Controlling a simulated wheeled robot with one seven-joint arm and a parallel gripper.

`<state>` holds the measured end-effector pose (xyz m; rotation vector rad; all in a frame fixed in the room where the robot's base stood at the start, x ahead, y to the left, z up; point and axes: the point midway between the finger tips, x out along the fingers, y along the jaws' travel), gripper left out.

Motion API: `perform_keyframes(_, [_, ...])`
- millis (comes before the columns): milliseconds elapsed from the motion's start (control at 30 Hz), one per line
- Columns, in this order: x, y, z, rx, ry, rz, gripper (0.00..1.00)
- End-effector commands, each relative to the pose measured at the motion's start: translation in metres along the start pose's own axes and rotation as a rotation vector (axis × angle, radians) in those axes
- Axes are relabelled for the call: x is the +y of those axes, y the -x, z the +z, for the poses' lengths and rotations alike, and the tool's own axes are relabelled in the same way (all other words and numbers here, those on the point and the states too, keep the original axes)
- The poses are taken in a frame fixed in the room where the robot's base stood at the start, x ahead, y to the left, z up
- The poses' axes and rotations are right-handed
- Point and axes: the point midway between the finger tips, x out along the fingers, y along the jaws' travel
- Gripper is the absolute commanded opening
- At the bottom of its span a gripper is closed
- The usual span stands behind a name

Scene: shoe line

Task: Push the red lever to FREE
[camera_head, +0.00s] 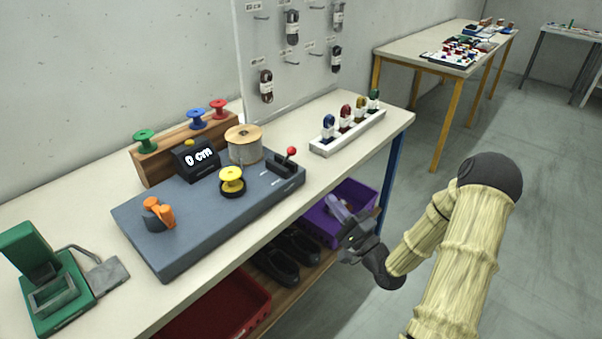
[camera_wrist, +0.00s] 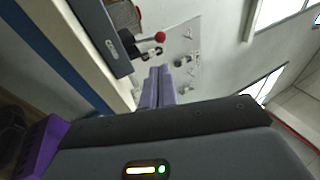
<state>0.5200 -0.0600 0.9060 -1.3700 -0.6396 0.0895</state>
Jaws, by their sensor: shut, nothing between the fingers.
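The red lever (camera_head: 291,151) has a round red knob and stands at the right end of the grey-blue machine base (camera_head: 205,213) on the table. Its red knob (camera_wrist: 160,37) also shows in the wrist view, just beyond my fingertips and apart from them. My gripper (camera_head: 337,205) is shut and empty, in front of the table edge, lower and to the right of the lever. Its purple fingers (camera_wrist: 158,84) are together in the wrist view. Any FREE marking is too small to read.
A white rack (camera_head: 347,132) stands right of the lever. A purple crate (camera_head: 345,222) sits below the table.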

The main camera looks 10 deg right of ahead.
Motion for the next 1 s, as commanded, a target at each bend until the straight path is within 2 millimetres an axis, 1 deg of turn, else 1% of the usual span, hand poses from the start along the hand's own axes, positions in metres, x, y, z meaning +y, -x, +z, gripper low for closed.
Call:
perform_keyframes(267, [-0.001,-0.002,0.001,-0.001,0.003,0.003,0.0])
perform_keyframes(367, [-0.001,-0.007,0.001,-0.003,0.004,0.003,0.0])
perform_keyframes(433, [-0.002,-0.014,0.001,-0.004,0.004,0.003,0.0])
perform_keyframes(567, [-0.002,-0.033,0.002,-0.005,0.005,0.002,0.0])
perform_keyframes(1000, [-0.002,-0.11,0.002,-0.005,0.006,0.002,0.0])
